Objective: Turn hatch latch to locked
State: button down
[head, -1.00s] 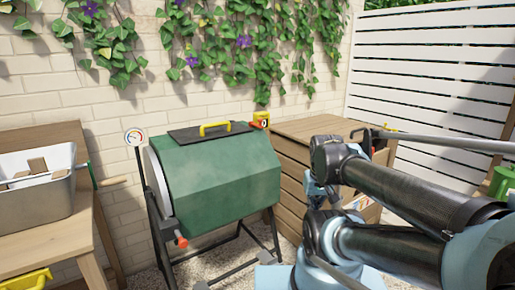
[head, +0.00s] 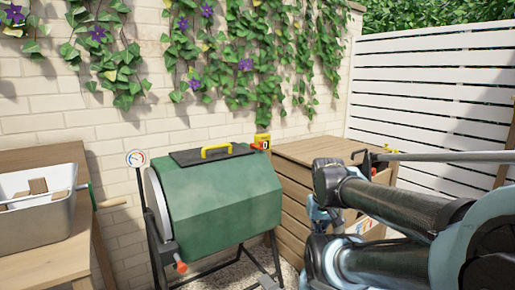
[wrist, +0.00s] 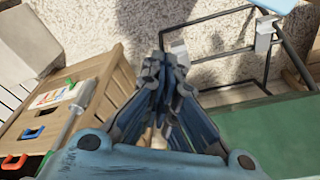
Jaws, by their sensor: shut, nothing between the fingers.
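The hatch (head: 186,158) is a flat dark panel with a yellow handle (head: 216,150), lying closed on top of the green drum (head: 222,205) in the head view. The latch (head: 262,141) is a small yellow block with a red-orange part at the hatch's right end; its exact setting is too small to read. In the wrist view my gripper (wrist: 165,62) is shut and empty, over pale gravel. The green drum (wrist: 275,135) shows at that view's lower right; the latch does not show there. In the head view my arm is at the right, apart from the latch.
A wooden cabinet (head: 291,196) stands right of the drum; the wrist view shows woodwork with coloured handles (wrist: 14,161) at left. A grey tub (head: 40,217) sits on a wooden table at left. A round gauge (head: 136,158) and an orange-tipped crank (head: 181,267) are at the drum's left end.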

dwell(0.4)
jog(key=c, duration=1.9)
grip_release()
jog(key=shift+s+r, duration=0.2)
jog(key=shift+r, duration=0.05)
jog(key=o, duration=0.5)
jog(key=r, duration=0.1)
jog(key=w+r, duration=0.1)
jog(key=r, duration=0.1)
jog(key=shift+a, duration=0.15)
jog(key=shift+c, duration=0.2)
jog(key=w+a+r+n+g, duration=0.1)
jog(key=w+a+r, duration=0.2)
jog(key=w+r, duration=0.65)
jog(key=w+a+r, duration=0.2)
jog(key=w+r, duration=0.5)
jog(key=r, duration=0.5)
jog(key=w+a+r+n+g, duration=0.1)
jog(key=w+a+r, duration=0.5)
jog(key=w+r, duration=0.3)
jog(key=w+a+r, duration=0.6)
jog(key=w+a, duration=0.1)
jog(key=w, duration=0.3)
jog(key=f, duration=1.7)
jog(key=shift+w+d, duration=0.15)
jog(key=shift+d, duration=0.1)
